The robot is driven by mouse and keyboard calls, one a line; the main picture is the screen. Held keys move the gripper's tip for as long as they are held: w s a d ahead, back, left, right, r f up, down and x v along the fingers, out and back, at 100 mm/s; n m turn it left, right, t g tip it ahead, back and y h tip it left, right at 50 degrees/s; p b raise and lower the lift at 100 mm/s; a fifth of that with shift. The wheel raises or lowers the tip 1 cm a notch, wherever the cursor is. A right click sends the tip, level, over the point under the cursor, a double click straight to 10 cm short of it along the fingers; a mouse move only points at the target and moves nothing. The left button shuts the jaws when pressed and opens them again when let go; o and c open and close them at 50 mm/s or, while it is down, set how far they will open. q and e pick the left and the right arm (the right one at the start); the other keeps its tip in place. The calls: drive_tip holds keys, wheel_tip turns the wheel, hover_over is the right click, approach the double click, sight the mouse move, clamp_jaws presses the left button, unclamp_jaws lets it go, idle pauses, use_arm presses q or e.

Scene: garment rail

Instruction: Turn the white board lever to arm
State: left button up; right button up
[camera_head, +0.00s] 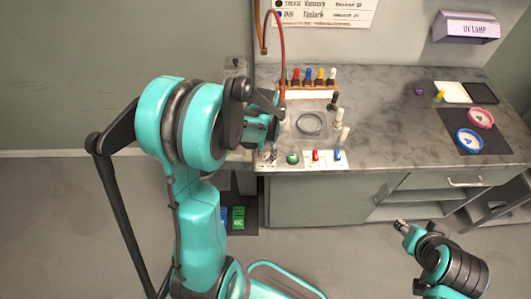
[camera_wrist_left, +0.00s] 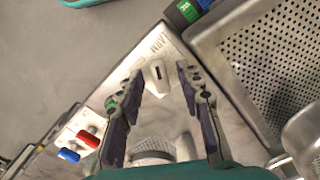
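The white board (camera_head: 327,163) lies at the counter's front edge in the head view, with red and blue levers. In the left wrist view the white board (camera_wrist_left: 137,62) bears lettering near its end, too blurred to read surely. A pale lever (camera_wrist_left: 157,79) with a dark slot stands there. My left gripper (camera_wrist_left: 159,74) is open, with one finger on each side of this lever; contact cannot be told. In the head view my left gripper (camera_head: 268,146) is partly hidden by its arm. My right gripper (camera_head: 402,225) is away from the counter, too small to read.
A perforated metal tray (camera_wrist_left: 268,55) is close to the gripper's right side in the wrist view. The counter's middle (camera_head: 385,120) is clear.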

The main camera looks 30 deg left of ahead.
sight(266, 156)
use_arm(q)
wheel_tip(266, 156, up, 12)
idle(0.6)
drive_tip(key=s+d+r+t+b, duration=0.1)
drive_tip(key=s+d+t, duration=0.6)
drive_tip(key=s+d, duration=0.3)
drive_tip(key=shift+d+r, duration=0.15)
drive_tip(key=shift+d, duration=0.1)
